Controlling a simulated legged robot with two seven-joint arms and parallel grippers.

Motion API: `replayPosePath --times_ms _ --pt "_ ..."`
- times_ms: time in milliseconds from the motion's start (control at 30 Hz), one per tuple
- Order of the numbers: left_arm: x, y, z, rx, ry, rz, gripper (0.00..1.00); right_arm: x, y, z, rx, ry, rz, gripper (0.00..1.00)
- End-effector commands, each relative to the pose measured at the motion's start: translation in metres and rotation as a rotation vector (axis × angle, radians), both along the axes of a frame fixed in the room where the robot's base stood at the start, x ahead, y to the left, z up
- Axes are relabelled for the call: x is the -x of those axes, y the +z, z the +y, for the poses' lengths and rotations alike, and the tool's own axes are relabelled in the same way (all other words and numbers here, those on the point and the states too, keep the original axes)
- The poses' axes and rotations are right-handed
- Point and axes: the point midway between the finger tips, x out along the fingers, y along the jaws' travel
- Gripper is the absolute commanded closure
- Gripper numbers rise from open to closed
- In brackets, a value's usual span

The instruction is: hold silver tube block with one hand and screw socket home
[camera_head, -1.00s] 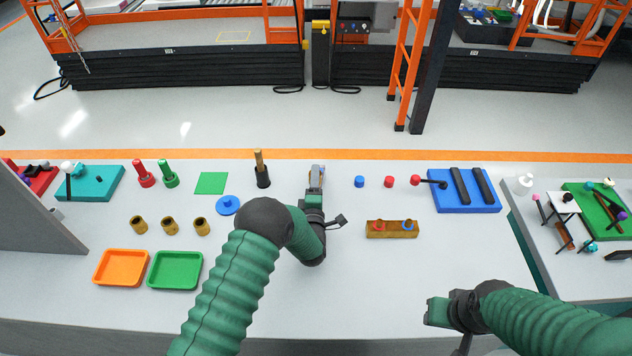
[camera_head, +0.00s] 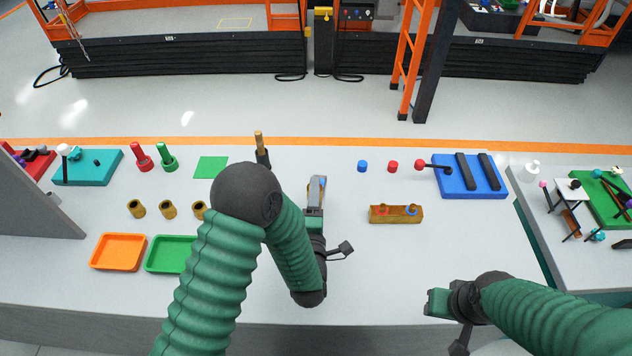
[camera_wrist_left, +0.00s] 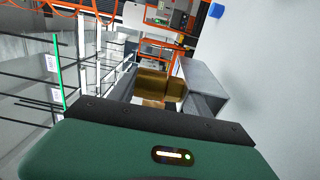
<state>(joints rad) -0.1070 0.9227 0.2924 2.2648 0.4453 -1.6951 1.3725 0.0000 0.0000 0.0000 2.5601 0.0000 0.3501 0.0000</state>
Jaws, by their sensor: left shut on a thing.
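The silver tube block (camera_head: 315,189) is at the tip of my left gripper (camera_head: 314,212), near the middle of the bench. My left gripper is shut on it. The brass socket (camera_wrist_left: 157,84) sticks out from the side of the block (camera_wrist_left: 204,82) in the left wrist view; how deep it sits is hidden. I cannot tell whether the block touches the bench. The left fingertips are largely hidden. My right gripper (camera_head: 437,303) is at the bench's front right, apart from the block; its jaw opening does not show clearly.
A wooden holder (camera_head: 396,214) with red and blue rings lies right of the block. Blue and red caps (camera_head: 362,166) and a blue fixture (camera_head: 470,176) stand behind. Orange (camera_head: 118,252) and green trays are at left. The front middle of the bench is clear.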

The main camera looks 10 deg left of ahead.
Motion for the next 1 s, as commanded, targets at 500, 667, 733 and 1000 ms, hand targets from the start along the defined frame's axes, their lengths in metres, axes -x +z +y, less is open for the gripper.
replayPosePath --times_ms 500,667,733,1000 --pt "0.0076 0.0020 -0.0010 0.000 0.001 -0.003 0.54 0.0000 -0.0010 0.0000 0.000 0.000 0.000 0.64" --pt "0.0074 0.0020 -0.0010 0.000 0.001 -0.003 0.75 0.0000 -0.0010 0.0000 0.000 0.000 0.000 0.64" --pt "0.0074 0.0019 -0.0011 0.000 0.001 -0.003 0.84 0.0000 -0.0010 0.0000 0.000 0.000 0.000 0.64" --pt "0.0074 0.0019 -0.0011 0.000 0.001 -0.003 1.00 0.0000 -0.0010 0.0000 0.000 0.000 0.000 0.64"
